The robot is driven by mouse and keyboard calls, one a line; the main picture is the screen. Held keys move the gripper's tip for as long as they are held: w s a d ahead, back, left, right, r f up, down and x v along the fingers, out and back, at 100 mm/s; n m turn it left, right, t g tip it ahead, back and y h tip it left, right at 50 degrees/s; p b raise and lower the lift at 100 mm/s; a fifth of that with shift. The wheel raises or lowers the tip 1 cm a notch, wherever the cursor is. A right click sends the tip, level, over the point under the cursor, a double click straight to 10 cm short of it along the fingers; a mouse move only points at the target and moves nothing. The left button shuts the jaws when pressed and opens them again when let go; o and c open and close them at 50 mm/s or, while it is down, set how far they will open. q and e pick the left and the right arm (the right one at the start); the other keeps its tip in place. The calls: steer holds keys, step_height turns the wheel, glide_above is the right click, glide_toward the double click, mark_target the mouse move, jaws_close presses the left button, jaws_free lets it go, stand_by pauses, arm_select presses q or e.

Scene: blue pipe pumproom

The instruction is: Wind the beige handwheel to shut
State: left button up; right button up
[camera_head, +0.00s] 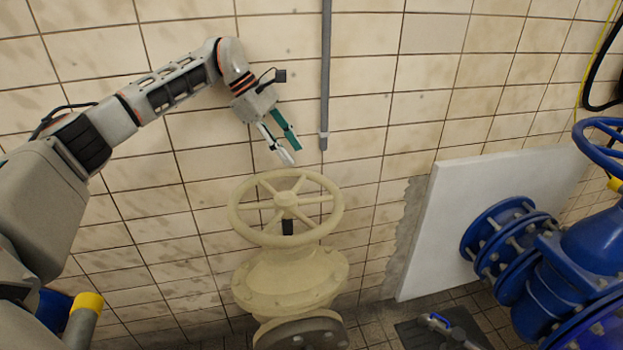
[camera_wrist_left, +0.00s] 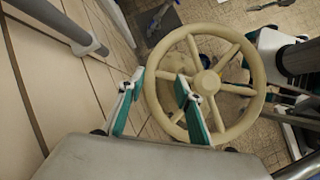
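The beige handwheel (camera_head: 286,200) is a spoked ring on top of a beige valve body (camera_head: 290,278), in the middle of the head view. It also shows in the left wrist view (camera_wrist_left: 205,82). My left gripper (camera_head: 291,148) is above the wheel's far rim in the head view, pointing down. Its two fingers are apart and nothing shows between them in the head view. In the left wrist view the fingers appear over the wheel's rim, and I cannot tell whether they touch it. My right gripper is not seen in the head view.
A tiled wall (camera_head: 380,60) stands close behind the wheel, with a vertical grey pipe (camera_head: 325,75) on it. A white panel (camera_head: 480,210) and a blue valve with pipework (camera_head: 570,270) stand at the right. Dark objects lie on the floor at the bottom right.

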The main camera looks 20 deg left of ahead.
mark_target(317, 176)
arm_select(q)
steer(key=shift+w+d+f+m+g+y+b, duration=0.2)
steer(key=shift+w+d+f+m+b, duration=0.1)
steer(key=shift+d+m+b, duration=0.25)
steer(key=shift+w+d+f+m+g+y+b, duration=0.1)
steer(key=shift+w+d+f+m+y+b, duration=0.15)
steer(key=shift+d+m+b, duration=0.25)
steer(key=shift+w+d+m+b, duration=0.15)
steer(key=shift+d+m+b, duration=0.15)
steer(key=shift+d+m, duration=0.05)
steer(key=shift+w+d+r, duration=0.1)
steer(key=shift+r, duration=0.05)
steer(key=shift+d, duration=0.15)
steer(key=b+x, duration=0.1)
steer(key=x, duration=0.5)
steer(key=shift+d+f, duration=0.1)
steer(key=shift+f, duration=0.35)
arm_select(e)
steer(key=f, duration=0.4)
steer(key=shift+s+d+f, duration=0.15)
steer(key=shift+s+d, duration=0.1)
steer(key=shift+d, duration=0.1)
arm_select(q)
jaws_close()
